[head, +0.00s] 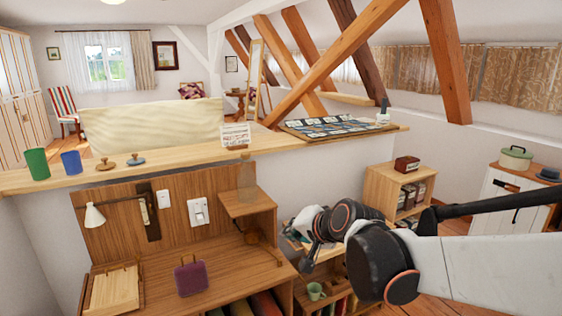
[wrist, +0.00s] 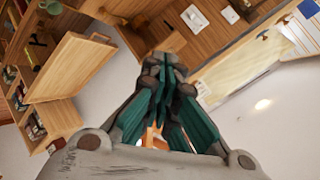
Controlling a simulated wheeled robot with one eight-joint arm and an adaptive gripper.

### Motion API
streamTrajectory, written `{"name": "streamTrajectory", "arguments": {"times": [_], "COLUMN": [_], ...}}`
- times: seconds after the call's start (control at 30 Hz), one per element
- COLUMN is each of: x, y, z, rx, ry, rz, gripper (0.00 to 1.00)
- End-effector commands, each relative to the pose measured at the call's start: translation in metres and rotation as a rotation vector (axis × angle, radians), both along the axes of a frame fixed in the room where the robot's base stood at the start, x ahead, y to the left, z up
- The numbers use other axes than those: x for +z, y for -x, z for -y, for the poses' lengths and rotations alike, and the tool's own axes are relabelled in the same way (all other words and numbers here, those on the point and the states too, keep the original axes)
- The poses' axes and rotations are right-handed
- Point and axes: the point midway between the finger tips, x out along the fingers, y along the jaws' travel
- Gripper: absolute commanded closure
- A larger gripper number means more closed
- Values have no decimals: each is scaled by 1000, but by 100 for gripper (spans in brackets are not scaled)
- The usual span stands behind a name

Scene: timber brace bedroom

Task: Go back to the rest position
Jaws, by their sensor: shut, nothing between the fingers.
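My gripper (wrist: 164,75) shows in the wrist view, with its teal fingers drawn together and nothing between them. It points toward the wooden panel and desk area. In the head view my arm reaches in from the right, over the low shelves beside the desk. My wrist and forearm hide the gripper's fingers there, so I cannot make out their tips. No task object is in my gripper, and the fingers appear clear of the surfaces around them.
A wooden ledge (head: 178,167) crosses the view, bearing a green cup (head: 38,163), a blue cup (head: 71,163) and a patterned board (head: 331,127). Below are a desk with a purple case (head: 190,278), a lamp (head: 95,215) and a shelf holding a green mug (head: 316,291).

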Motion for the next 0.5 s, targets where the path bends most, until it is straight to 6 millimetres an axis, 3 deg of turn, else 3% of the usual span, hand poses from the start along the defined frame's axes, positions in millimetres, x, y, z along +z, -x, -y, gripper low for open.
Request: {"name": "streamTrajectory", "arguments": {"times": [0.23, 0.5], "x": [6, -7], "y": [76, 161], "z": [56, 111], "rx": [51, 114], "ry": [229, 474], "rz": [-11, -51], "gripper": [100, 100]}}
